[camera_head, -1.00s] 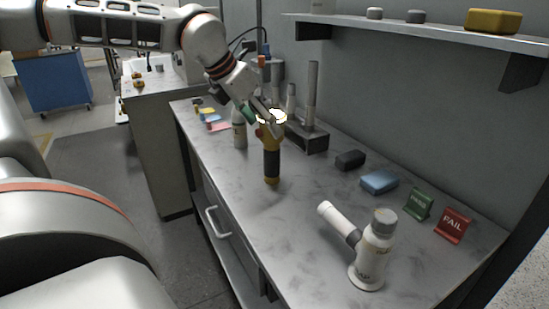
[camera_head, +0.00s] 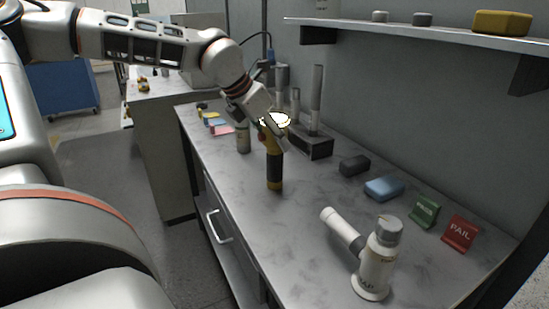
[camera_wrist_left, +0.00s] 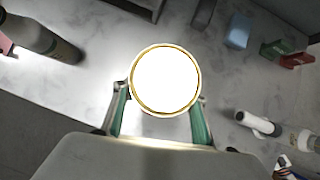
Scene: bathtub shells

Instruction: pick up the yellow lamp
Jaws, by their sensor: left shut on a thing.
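The yellow lamp (camera_head: 275,172) is a torch with a dark grip and a bright lit top. It stands upright on the grey counter in the head view, its base appearing to rest on the surface. My left gripper (camera_head: 271,127) is at the lamp's head, shut on it. In the left wrist view the lamp's glowing round face (camera_wrist_left: 165,80) fills the space between the green-padded fingers of my left gripper (camera_wrist_left: 161,98). The lamp's body below is hidden there. My right gripper is not in view.
A grey-white bottle (camera_head: 243,138) stands just behind the lamp to the left. A dark stand with posts (camera_head: 314,146) is behind it on the right. The counter's front is clear.

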